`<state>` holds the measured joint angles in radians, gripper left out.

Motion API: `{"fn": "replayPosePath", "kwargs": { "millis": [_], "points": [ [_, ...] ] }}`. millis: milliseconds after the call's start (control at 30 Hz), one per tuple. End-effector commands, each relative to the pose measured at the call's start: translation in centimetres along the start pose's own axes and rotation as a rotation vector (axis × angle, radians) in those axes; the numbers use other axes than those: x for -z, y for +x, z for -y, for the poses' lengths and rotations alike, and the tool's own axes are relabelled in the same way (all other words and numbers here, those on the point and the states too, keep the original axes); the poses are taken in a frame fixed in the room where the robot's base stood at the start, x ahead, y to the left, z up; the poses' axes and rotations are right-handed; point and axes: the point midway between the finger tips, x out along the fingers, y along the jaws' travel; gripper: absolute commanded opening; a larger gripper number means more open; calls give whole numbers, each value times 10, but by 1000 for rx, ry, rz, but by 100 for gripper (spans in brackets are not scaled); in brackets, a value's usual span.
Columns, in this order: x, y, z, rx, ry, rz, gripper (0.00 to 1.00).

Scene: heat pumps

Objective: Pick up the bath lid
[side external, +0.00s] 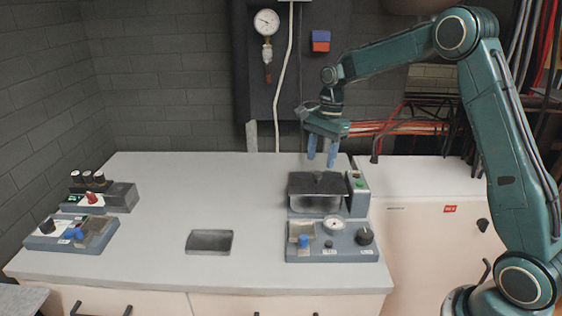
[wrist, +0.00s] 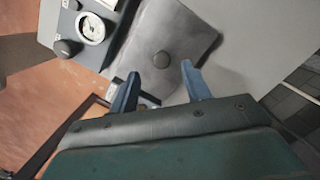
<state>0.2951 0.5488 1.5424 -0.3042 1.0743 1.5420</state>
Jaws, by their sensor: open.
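The bath lid (side external: 317,183) is a dark grey plate lying on top of the bath (side external: 315,204), a clear-walled box in a grey-blue device at the right of the worktop. In the wrist view the lid (wrist: 180,35) is a grey rounded plate with a small round knob (wrist: 162,59) at its middle. My gripper (side external: 321,165) is above the lid, with its blue fingers pointing down. In the wrist view my gripper (wrist: 155,84) has its two fingers apart, with nothing between them, and the knob shows just ahead of and between the fingertips. The inside of the bath is mostly hidden.
A control panel with a dial gauge (side external: 333,226) and dark knob (side external: 365,236) sits in front of the bath. A shallow dark tray (side external: 210,242) lies mid-worktop. Devices with knobs (side external: 72,232) stand at the left.

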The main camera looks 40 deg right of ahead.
Motion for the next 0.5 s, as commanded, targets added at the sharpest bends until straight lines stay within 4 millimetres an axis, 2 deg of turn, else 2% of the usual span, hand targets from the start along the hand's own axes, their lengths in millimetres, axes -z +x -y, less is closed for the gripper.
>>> {"fn": "replayPosePath", "kwargs": {
  "millis": [167,500],
  "points": [
    [0,9,0,-2,0,1,48],
    [2,45,2,-3,-2,1,48]
  ]
}}
